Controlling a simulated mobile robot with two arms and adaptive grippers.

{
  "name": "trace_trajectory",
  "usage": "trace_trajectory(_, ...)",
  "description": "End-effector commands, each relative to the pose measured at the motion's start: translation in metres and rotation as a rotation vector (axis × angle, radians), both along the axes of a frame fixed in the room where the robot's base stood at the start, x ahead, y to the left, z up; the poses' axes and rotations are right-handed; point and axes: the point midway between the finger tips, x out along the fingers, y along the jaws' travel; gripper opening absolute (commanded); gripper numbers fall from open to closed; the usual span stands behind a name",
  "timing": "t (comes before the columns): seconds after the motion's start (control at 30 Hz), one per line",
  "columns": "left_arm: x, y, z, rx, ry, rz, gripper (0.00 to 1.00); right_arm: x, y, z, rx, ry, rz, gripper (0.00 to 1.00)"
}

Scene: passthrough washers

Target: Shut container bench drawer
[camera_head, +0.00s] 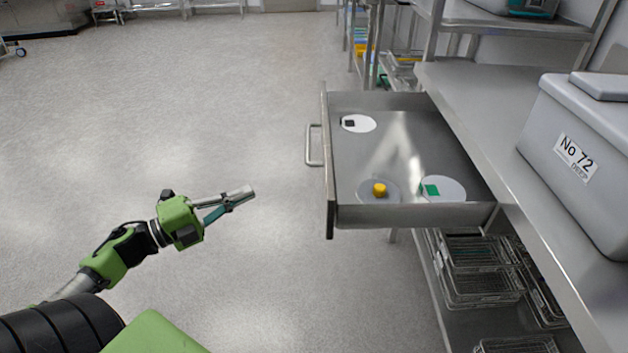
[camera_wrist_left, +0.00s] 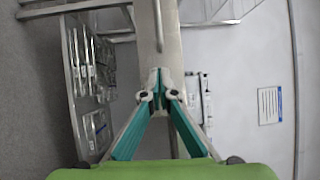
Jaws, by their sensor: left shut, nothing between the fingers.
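The bench drawer (camera_head: 400,145) stands pulled out from the steel bench in the head view. Its front panel (camera_head: 328,165) faces left and carries a bar handle (camera_head: 313,145). In the drawer lie a white disc with a dark square (camera_head: 358,123), a disc with a yellow knob (camera_head: 379,190) and a disc with a green square (camera_head: 441,188). My left gripper (camera_head: 250,192) is shut and empty, left of the front panel and apart from it. In the left wrist view the fingertips (camera_wrist_left: 160,88) are together before the steel front panel (camera_wrist_left: 158,45). My right gripper is not in view.
Wire baskets (camera_head: 480,270) are on the shelf below. A rack with coloured items (camera_head: 362,45) stands behind the drawer. The floor (camera_head: 180,100) left of the drawer is clear.

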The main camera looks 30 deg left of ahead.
Motion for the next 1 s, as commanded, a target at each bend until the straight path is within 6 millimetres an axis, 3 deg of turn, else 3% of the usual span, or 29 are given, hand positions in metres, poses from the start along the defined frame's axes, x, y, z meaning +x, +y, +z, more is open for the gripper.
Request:
trace_trajectory(0.17, 0.016, -0.01, 0.004, 0.004, -0.005, -0.007, 0.0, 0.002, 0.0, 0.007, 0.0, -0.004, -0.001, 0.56)
trace_trajectory(0.6, 0.094, -0.049, 0.011, 0.001, -0.005, -0.003, 0.0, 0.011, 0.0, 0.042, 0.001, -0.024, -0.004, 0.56)
trace_trajectory(0.8, 0.115, -0.06, 0.012, 0.001, -0.003, -0.002, 0.0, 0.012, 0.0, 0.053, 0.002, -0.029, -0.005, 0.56)
trace_trajectory(1.0, 0.122, -0.064, 0.012, 0.0, -0.001, -0.001, 0.0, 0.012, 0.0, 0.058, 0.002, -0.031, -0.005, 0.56)
